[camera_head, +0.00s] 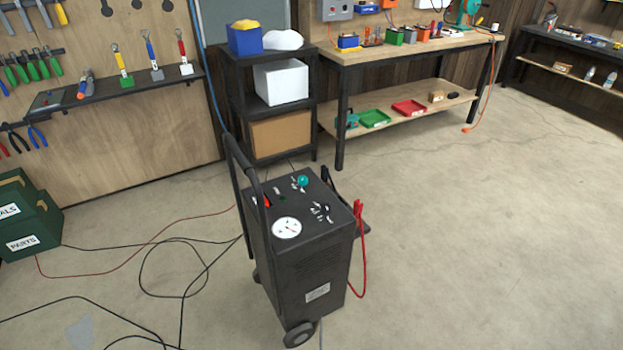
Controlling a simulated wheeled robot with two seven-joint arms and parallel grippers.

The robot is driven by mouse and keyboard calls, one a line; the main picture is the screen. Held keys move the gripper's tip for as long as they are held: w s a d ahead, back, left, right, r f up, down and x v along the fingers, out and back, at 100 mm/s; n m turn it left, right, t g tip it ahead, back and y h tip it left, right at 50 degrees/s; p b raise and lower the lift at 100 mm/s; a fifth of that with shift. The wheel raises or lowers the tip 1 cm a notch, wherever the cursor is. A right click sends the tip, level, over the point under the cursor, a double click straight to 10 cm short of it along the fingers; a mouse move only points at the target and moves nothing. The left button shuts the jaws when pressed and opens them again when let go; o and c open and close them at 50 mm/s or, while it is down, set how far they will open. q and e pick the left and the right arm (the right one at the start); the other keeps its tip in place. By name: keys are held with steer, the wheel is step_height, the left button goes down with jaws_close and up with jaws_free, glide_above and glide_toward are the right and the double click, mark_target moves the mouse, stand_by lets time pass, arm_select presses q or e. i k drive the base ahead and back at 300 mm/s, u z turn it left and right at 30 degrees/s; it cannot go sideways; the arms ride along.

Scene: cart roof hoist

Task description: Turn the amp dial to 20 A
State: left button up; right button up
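A black wheeled charger cart (320,265) stands on the floor in the middle of the view. Its top panel carries a round white gauge (287,228) with a needle, a teal knob (302,181) and a dark control with white marks around it (320,211). A small red part (266,201) sits at the panel's left edge. The lettering is too small to read, so I cannot tell which control is the amp dial or its setting. Neither of my grippers is in view.
The cart's handle (240,180) rises at its left; red clamps (359,212) hang at its right. Cables (165,243) lie on the floor to the left. A black shelf (315,120) and workbench (342,80) stand behind. Floor right and front is clear.

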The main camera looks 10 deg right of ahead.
mark_target(302, 180)
steer(key=z, duration=2.2)
steer(key=i, duration=1.1)
steer(key=u, duration=3.2)
